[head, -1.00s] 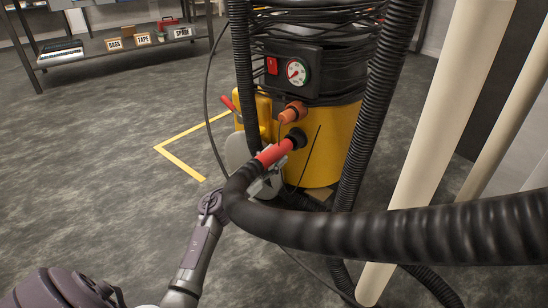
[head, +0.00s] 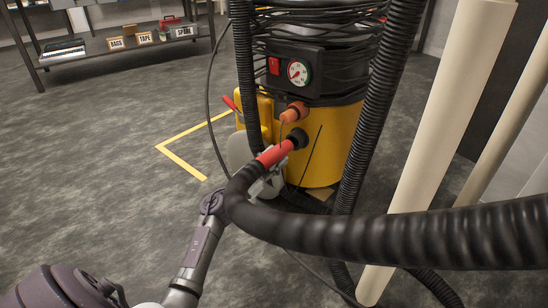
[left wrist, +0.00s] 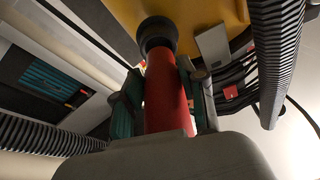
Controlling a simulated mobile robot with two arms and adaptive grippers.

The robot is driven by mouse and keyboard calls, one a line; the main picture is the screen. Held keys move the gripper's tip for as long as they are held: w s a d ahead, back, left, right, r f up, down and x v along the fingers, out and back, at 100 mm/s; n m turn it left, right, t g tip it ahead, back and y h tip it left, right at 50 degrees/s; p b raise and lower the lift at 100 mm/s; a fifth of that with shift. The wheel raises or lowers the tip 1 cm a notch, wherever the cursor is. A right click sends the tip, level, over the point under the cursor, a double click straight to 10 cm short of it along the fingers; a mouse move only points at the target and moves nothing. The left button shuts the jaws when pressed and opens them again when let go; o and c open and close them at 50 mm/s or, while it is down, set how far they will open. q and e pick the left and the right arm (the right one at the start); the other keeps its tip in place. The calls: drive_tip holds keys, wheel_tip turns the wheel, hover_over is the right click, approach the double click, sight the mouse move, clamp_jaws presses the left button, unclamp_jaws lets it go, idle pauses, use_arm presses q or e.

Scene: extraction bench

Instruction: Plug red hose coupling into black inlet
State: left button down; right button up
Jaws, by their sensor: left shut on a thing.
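The red hose coupling (head: 274,155) is on the end of a thick black corrugated hose (head: 380,236). My left gripper (head: 268,178) is shut on the coupling, which also shows between the fingers in the left wrist view (left wrist: 166,95). The black inlet (head: 297,138) is on the yellow drum (head: 340,140) of the extractor. The coupling's front end meets the black inlet in both views, and the two look in line. How deep it sits inside cannot be told. My right gripper is not in view.
An orange fitting (head: 294,112) sits just above the inlet. Black hoses hang on both sides of the drum, and cream pipes (head: 437,150) stand at the right. A shelf (head: 120,45) stands at the back left.

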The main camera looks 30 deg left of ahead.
sight(283, 153)
use_arm(q)
drive_tip(key=shift+w+d, duration=0.15)
drive_tip(key=shift+w, duration=0.9)
drive_tip(key=shift+w+d, duration=0.1)
drive_tip(key=shift+w, duration=0.95)
drive_tip(key=c, duration=0.6)
unclamp_jaws()
drive_tip(key=v, duration=1.2)
